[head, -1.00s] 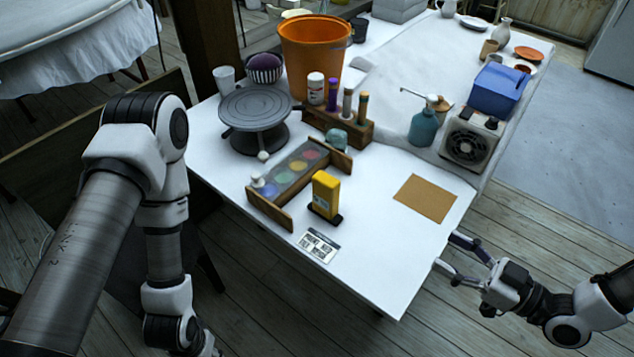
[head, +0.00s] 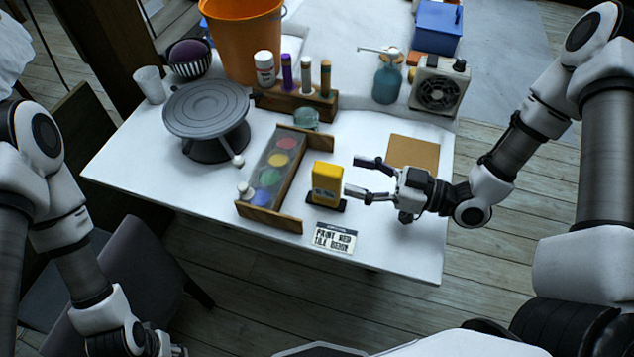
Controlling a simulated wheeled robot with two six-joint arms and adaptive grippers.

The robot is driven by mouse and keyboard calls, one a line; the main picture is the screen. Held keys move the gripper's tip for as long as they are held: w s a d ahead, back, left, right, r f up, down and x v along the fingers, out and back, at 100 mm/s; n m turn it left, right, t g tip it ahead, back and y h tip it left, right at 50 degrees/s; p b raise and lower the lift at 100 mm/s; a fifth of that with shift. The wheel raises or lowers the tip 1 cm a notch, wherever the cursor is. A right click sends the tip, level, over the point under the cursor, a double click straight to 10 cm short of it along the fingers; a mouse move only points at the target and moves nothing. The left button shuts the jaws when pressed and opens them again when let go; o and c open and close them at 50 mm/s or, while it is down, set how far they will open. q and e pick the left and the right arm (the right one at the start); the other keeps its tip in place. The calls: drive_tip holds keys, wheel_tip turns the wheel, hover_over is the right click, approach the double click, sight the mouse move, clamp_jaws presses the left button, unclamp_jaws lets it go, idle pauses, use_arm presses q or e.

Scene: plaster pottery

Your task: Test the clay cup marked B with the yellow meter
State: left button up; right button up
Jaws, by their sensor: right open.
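The yellow meter (head: 325,184) stands upright on a small dark base near the front of the white table. My right gripper (head: 357,175) is open and empty, just right of the meter. Its two fingers point left toward the meter, with no clear sign of contact. My left arm hangs at the lower left, and its fingers are below the picture edge. No cup with a readable B mark shows. A plain pale cup (head: 150,85) stands at the table's left edge.
A paint rack (head: 291,208) stands left of the meter, and a printed card (head: 334,238) lies in front. A brown mat (head: 412,153) lies behind my right gripper. A turntable (head: 207,110), orange bucket (head: 243,40), bottle holder (head: 298,101), teal bottle (head: 387,82) and heater (head: 438,88) stand further back.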

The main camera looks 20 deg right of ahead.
sight(313, 167)
drive_tip(key=x, duration=0.6)
drive_tip(key=shift+a, duration=0.3)
clamp_jaws()
